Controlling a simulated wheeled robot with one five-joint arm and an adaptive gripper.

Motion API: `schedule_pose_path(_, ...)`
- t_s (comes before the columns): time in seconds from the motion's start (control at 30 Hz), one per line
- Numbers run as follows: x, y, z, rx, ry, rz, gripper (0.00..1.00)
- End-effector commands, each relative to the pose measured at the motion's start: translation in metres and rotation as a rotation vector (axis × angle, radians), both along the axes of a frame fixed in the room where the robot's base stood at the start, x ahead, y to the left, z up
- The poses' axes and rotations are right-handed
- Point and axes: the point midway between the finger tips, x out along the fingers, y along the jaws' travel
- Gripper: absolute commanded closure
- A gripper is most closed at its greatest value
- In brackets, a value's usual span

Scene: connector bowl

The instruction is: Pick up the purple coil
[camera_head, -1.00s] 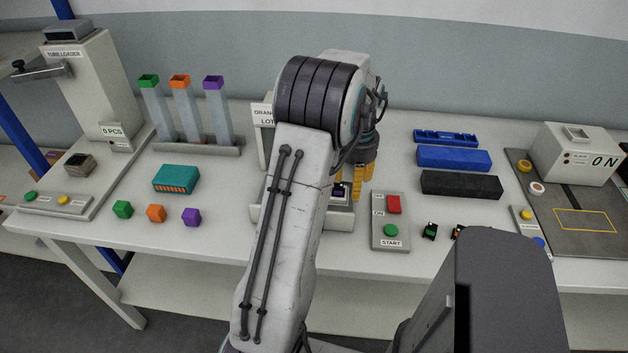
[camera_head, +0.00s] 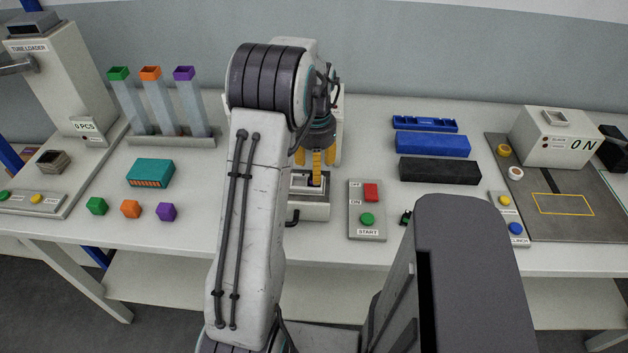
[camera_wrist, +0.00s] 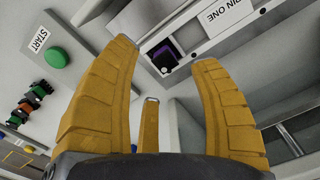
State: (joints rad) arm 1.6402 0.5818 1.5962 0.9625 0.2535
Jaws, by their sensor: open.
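My gripper (camera_head: 316,160) hangs open over the pale fixture (camera_head: 308,212) in the middle of the table, with its yellow fingers pointing down. In the wrist view the gripper's fingers (camera_wrist: 166,54) are spread, with nothing between them. The purple coil (camera_wrist: 163,50) shows in the wrist view as a dark purple piece in a black recess of the fixture, beyond the gap between the fingertips. The fingers look apart from it. In the head view the fingers largely hide the coil.
A panel with red and green buttons (camera_head: 367,220) stands just right of the fixture. A purple cube (camera_head: 167,211) and a purple-topped tube (camera_head: 184,73) are at left. Blue (camera_head: 432,144) and black (camera_head: 440,170) blocks lie at right.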

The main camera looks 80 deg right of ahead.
Motion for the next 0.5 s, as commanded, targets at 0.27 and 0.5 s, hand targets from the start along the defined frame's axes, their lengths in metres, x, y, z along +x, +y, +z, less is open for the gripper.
schedule_pose_path(0.27, 0.004, -0.005, -0.033, 0.004, 0.000, 0.001, 0.44)
schedule_pose_path(0.5, 0.004, -0.005, -0.044, 0.001, 0.000, 0.001, 0.44)
